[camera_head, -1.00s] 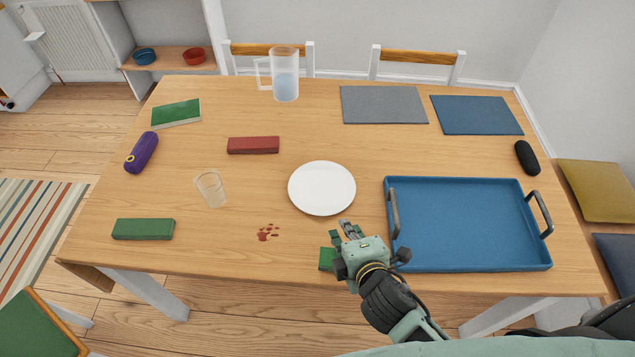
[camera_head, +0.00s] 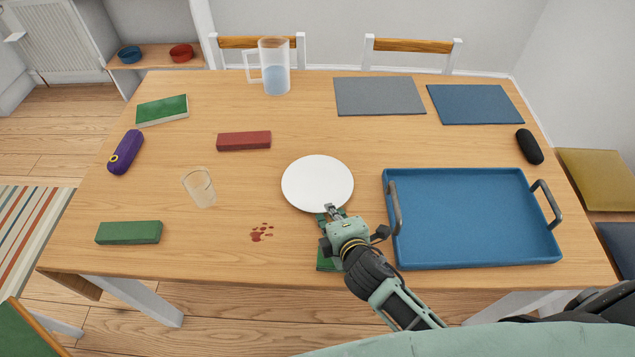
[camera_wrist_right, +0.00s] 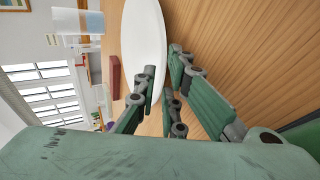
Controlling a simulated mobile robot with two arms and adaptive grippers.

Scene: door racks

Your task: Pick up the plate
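The white plate (camera_head: 317,180) lies on the wooden table, left of the blue tray. My right gripper (camera_head: 331,211) is at its near rim, its fingertips overlapping the rim. In the right wrist view the plate (camera_wrist_right: 145,35) shows nearly edge-on, its rim reaching between the fingers (camera_wrist_right: 162,68). The fingers stand apart with a gap; one is on the plate's upper side, the others on the table side. I see no clear grip on it. My left gripper is not in view.
The blue tray (camera_head: 470,258) with upright handles stands close on the right. A glass (camera_head: 200,188) and a red stain (camera_head: 262,232) are to the left. A jug (camera_head: 275,68) stands at the back.

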